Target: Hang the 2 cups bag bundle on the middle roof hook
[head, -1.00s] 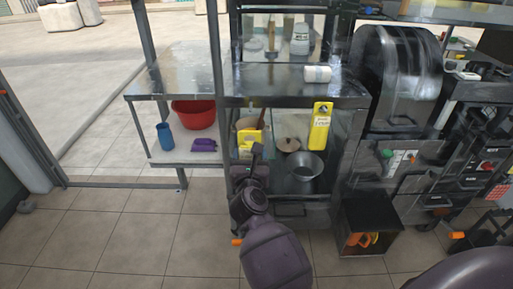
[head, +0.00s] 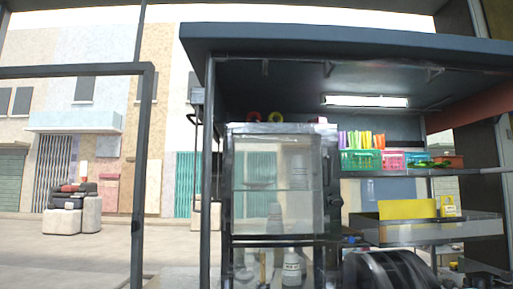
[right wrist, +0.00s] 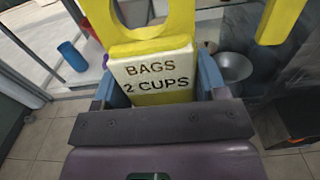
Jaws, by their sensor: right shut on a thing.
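The 2 cups bag bundle (right wrist: 155,75) is yellow with a pale front label reading "BAGS 2 CUPS" and a yellow loop at its top. In the right wrist view, my right gripper (right wrist: 157,88) is shut on it, with a blue-grey finger on each side. In the head view, small hooks hang under the stall roof (head: 350,47): a left one (head: 265,68), a middle one (head: 328,68) and a right one (head: 434,73). No bundle shows on them. Neither gripper nor the bundle is in the head view. My left gripper is in no current view.
A lit tube lamp (head: 365,101) is below and right of the middle hook. A glass-sided cabinet (head: 277,175) stands under the roof's left part. A shelf holds coloured baskets (head: 361,160). In the wrist view, another yellow piece (right wrist: 280,18) and a metal bowl (right wrist: 234,67) are at right.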

